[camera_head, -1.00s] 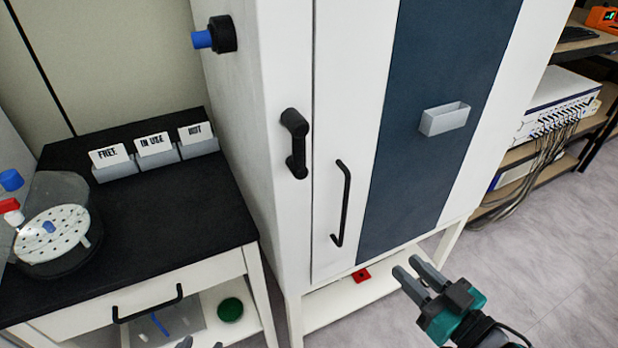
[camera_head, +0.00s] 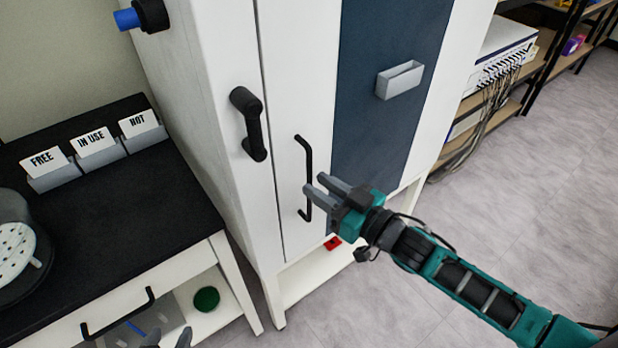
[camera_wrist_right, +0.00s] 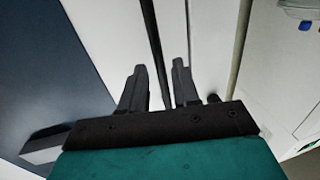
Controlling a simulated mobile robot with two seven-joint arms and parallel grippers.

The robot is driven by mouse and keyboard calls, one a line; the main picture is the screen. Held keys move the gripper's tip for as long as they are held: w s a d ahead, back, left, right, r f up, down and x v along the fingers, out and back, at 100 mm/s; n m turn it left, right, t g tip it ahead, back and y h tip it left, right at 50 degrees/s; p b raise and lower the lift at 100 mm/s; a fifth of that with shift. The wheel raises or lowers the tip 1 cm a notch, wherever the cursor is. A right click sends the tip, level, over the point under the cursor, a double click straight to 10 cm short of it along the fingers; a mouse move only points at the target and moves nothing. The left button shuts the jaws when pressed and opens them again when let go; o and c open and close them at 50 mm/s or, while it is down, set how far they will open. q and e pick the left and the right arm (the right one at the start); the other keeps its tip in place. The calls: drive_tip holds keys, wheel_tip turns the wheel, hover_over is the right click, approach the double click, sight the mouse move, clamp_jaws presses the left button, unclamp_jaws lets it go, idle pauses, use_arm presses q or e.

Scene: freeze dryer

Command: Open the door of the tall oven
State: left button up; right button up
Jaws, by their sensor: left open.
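The tall oven is the tall white cabinet (camera_head: 203,95) in the head view, its door (camera_head: 297,75) shut, with a dark blue panel. A thin black upright bar handle (camera_head: 306,150) is on the door. My right gripper (camera_head: 318,185) is open beside its lower half, fingers pointing at the door. In the right wrist view the bar (camera_wrist_right: 151,40) runs between the spread fingers (camera_wrist_right: 159,75), not clamped; contact cannot be told. A thicker black lever handle (camera_head: 250,124) is left of the door edge. My left gripper (camera_head: 168,340) is open at the bottom edge, only its fingertips showing.
A black-topped bench (camera_head: 140,195) with labelled card holders stands left of the oven. A small grey bin (camera_head: 399,80) sticks out from the blue panel. Shelving with cables stands right; the floor in front is open.

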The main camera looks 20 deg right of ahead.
sight(311, 181)
drive_tip(key=shift+x, duration=1.75)
drive_tip(key=shift+c, duration=0.3)
clamp_jaws()
